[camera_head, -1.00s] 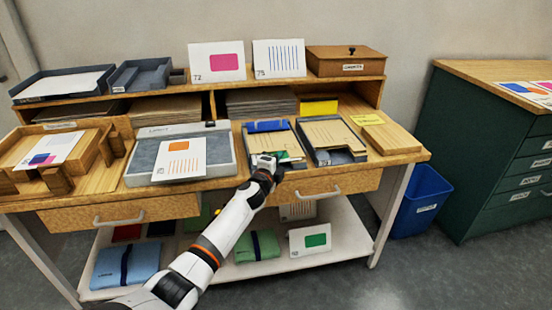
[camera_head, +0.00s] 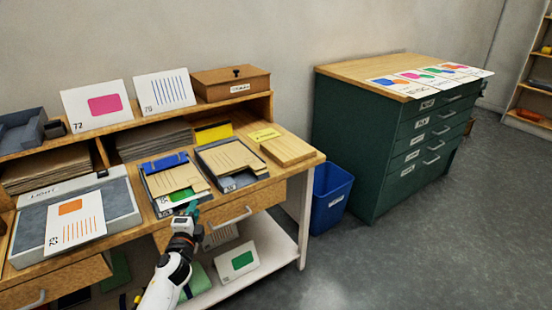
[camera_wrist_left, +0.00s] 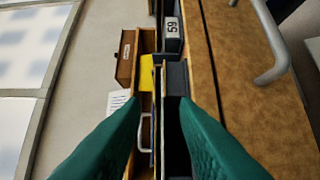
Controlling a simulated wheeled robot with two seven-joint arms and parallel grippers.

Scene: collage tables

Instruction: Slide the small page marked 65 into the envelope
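In the head view, a tan envelope (camera_head: 172,177) lies in the left grey tray with a blue clip bar (camera_head: 165,163) across its top. A page with a green patch (camera_head: 181,197) shows partly at the tray's front; its number is unreadable. A second tan envelope (camera_head: 228,156) lies in the right tray (camera_head: 241,183). I cannot read 65 on any page. My left gripper (camera_head: 193,211) is just in front of the left tray, near the table's front edge. My right gripper is out of view.
A page with an orange patch (camera_head: 74,230) lies on the light box (camera_head: 117,199) at left. Cards with pink (camera_head: 97,106) and stripes (camera_head: 164,92) stand on the upper shelf. A drawer handle (camera_head: 235,216) projects below the tabletop. A blue bin (camera_head: 330,197) and green cabinet (camera_head: 365,140) stand right.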

